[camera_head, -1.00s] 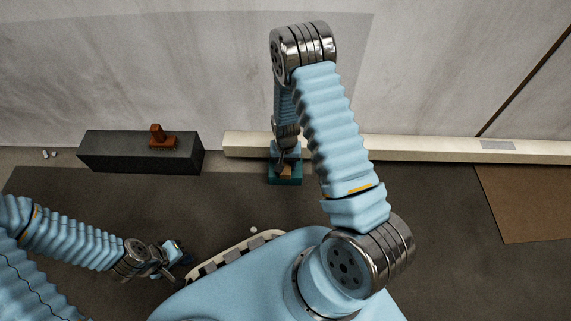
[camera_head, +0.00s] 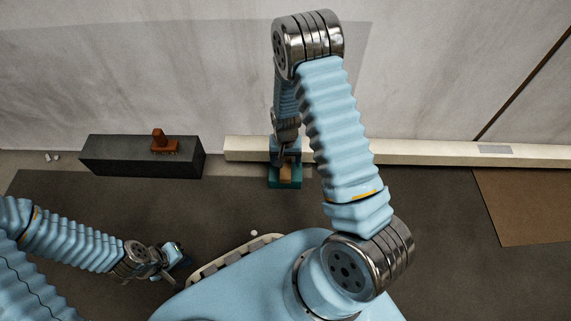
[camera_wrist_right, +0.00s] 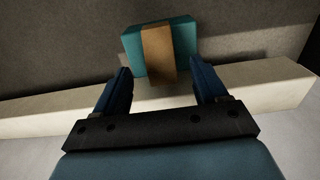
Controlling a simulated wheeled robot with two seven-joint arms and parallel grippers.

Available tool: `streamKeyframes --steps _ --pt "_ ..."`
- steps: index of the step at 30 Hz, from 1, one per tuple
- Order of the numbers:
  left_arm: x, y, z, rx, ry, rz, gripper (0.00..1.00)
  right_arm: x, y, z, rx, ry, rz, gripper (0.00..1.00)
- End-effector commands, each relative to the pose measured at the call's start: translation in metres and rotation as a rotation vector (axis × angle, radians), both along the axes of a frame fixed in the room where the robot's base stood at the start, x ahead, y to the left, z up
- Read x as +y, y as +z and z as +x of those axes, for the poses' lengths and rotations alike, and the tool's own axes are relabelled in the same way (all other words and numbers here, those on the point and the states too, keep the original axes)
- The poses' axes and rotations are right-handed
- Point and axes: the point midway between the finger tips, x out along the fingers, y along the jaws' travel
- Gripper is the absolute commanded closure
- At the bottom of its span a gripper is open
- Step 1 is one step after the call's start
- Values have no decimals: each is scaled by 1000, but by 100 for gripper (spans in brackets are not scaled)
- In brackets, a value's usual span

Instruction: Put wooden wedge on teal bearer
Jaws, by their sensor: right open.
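The wooden wedge (camera_head: 287,174) rests on top of the teal bearer (camera_head: 285,183) in front of the pale beam. In the right wrist view the brown wedge (camera_wrist_right: 158,55) lies across the teal bearer (camera_wrist_right: 131,46), with teal showing on both sides. My right gripper (camera_head: 287,158) is at the far side of the wedge. In the right wrist view its blue fingers (camera_wrist_right: 159,80) are spread wide and apart from the wedge. My left gripper (camera_head: 179,260) hangs low at the left, away from the bearer; its fingers are too small to read.
A dark block (camera_head: 130,156) stands at the left with an orange-brown piece (camera_head: 163,142) on it. A long pale beam (camera_head: 420,149) runs along the wall behind the bearer. A brown panel (camera_head: 525,207) lies at the right. The dark floor between is mostly clear.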

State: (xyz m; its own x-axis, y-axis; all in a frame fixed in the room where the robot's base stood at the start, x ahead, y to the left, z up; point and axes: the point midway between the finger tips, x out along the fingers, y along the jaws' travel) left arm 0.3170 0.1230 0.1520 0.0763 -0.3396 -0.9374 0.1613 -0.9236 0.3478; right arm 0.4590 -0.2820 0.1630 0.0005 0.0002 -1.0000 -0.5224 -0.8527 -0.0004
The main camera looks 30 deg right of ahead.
Motion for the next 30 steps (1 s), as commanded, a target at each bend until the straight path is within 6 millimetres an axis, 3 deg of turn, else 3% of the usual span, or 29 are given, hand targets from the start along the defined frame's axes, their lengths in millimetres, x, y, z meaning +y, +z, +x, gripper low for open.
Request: streamKeyframes --steps 1,3,10,14,18,21,24,30 --pt "0 7 0 1 0 0 100 1 17 1 -4 2 0 28" --pt "0 11 0 2 -2 0 100 1 32 1 -3 1 1 28" --pt "0 18 -1 4 -3 -1 100 1 62 0 0 1 1 28" --pt "0 19 -1 5 -3 -2 100 25 39 -28 6 69 51 28" --pt "-1 18 -1 5 -3 -2 100 92 4 -92 -30 230 188 28" --pt "0 19 -1 5 -3 -1 100 134 2 -128 -83 320 279 28" --pt "0 19 -1 5 -3 -1 100 156 7 -143 -127 364 327 28" --pt "0 19 -1 5 -3 -1 100 160 8 -144 -138 374 333 28"
